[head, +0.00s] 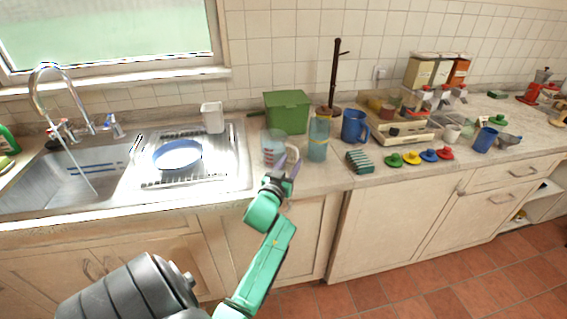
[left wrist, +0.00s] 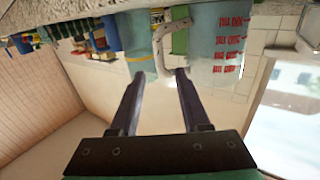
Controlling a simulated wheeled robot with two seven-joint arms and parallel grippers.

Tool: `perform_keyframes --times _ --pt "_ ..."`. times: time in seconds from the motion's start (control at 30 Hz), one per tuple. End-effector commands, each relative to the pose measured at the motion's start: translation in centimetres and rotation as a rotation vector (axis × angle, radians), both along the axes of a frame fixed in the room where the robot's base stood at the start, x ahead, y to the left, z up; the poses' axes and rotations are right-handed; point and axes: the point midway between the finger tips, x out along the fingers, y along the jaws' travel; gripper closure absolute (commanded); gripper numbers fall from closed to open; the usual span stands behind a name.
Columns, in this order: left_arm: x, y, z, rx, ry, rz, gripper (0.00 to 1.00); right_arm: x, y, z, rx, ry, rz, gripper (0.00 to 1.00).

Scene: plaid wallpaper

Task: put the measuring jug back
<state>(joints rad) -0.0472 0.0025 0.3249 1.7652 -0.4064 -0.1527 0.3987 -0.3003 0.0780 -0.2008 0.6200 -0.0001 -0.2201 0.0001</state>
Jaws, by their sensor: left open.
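The measuring jug (head: 271,146) is clear with a pale handle and stands on the counter just right of the sink. In the left wrist view, which looks upside down, the jug (left wrist: 216,42) shows red markings and its handle (left wrist: 178,40). My left gripper (head: 286,182) is in front of the jug on its handle side. In the wrist view its two fingers (left wrist: 157,76) are spread and point toward the handle, with nothing clearly held between them. Whether they touch the handle I cannot tell. My right gripper is not in view.
A teal bottle (head: 318,138) stands close to the right of the jug, with a green box (head: 287,112) behind. A blue mug (head: 355,127) and a dark green pack (head: 360,162) are further right. A drying rack (head: 156,178) with a blue-rimmed plate (head: 178,156) is left.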

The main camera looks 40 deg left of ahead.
Motion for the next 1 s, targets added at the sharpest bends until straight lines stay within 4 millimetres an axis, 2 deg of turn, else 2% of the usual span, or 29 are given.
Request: perform_keyframes --times 0.1,0.2,0.3,0.4,0.57,0.67,0.77,0.8,0.87,0.9,0.93,0.97,1.0 --pt "-3.3 -1.3 -0.4 -0.002 0.004 0.000 0.54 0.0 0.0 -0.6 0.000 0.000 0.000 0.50" --pt "-5.8 -2.3 -0.4 -0.002 0.002 0.001 0.54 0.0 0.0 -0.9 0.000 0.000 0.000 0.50" --pt "-7.3 -3.0 -0.4 -0.003 0.002 0.000 0.54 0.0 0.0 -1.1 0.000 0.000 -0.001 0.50" --pt "-8.1 -3.3 -0.2 -0.001 0.001 0.000 0.54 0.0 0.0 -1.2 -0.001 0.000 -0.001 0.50" --pt "-8.2 -3.3 -0.1 -0.001 0.000 0.000 0.54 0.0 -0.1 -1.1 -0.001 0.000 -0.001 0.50" --pt "-7.5 -4.1 -1.0 -0.008 0.017 -0.024 0.54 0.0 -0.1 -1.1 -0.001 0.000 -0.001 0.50" --pt "-5.2 -8.0 -5.4 -0.038 0.097 -0.131 0.54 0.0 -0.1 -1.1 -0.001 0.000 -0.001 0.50" --pt "-4.2 -10.4 -8.6 -0.052 0.158 -0.195 0.54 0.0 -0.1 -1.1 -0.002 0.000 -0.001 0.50" --pt "-3.8 -14.1 -14.9 -0.073 0.286 -0.287 0.54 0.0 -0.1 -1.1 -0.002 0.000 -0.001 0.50" --pt "-4.6 -15.8 -19.8 -0.087 0.388 -0.328 0.54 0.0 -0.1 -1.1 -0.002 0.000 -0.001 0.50" --pt "-5.7 -16.7 -23.4 -0.096 0.465 -0.349 0.54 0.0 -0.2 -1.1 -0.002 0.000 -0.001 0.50" --pt "-7.2 -17.4 -26.9 -0.104 0.543 -0.365 0.54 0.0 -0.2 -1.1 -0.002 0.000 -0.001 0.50" --pt "-9.5 -18.0 -31.3 -0.117 0.647 -0.382 0.54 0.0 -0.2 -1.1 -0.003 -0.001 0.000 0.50"
